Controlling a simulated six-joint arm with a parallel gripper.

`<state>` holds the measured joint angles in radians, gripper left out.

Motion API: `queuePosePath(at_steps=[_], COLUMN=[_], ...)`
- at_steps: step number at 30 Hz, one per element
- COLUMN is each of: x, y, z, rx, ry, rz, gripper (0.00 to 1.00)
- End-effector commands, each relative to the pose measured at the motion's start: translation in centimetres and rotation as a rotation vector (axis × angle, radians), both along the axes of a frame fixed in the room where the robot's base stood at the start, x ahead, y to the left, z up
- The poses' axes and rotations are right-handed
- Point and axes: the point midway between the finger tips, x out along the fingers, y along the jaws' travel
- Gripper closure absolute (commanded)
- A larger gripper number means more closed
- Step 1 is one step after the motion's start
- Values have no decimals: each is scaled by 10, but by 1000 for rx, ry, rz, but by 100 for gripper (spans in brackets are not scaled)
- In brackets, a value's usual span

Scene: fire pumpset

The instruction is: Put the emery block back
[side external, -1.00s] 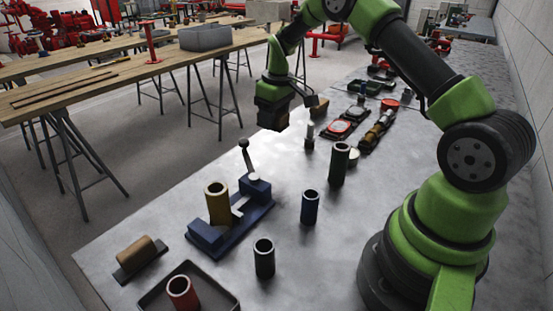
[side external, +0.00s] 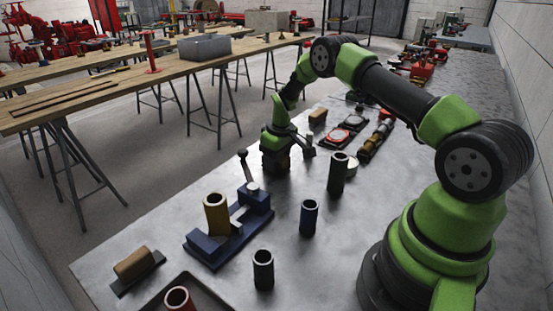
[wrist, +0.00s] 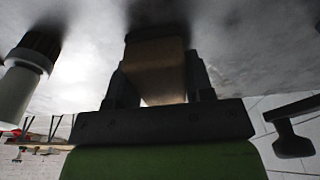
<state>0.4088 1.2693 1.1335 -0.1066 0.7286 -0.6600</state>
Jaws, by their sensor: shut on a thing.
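In the wrist view my gripper (wrist: 158,85) is shut on a brown block with a dark end, which I take as the emery block (wrist: 157,62). The block's dark end is close to the bench; I cannot tell if it touches. In the side view the held block is mostly hidden by the gripper. Another brown block (side external: 133,263) sits on a dark base at the front left. A further small brown block (side external: 318,117) lies behind my gripper.

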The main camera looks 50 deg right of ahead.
Motion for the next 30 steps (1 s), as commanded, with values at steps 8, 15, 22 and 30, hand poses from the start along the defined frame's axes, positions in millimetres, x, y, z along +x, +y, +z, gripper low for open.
queuePosePath(at_steps=[8, 15, 22, 30], x=[0, 0, -1, -8], y=[0, 0, 0, 0], z=[-3, -3, 14, 73], rx=[0, 0, -1, -2], ry=[1, 1, -2, -3], rz=[1, 1, 1, -1], gripper=[32, 27, 27, 27])
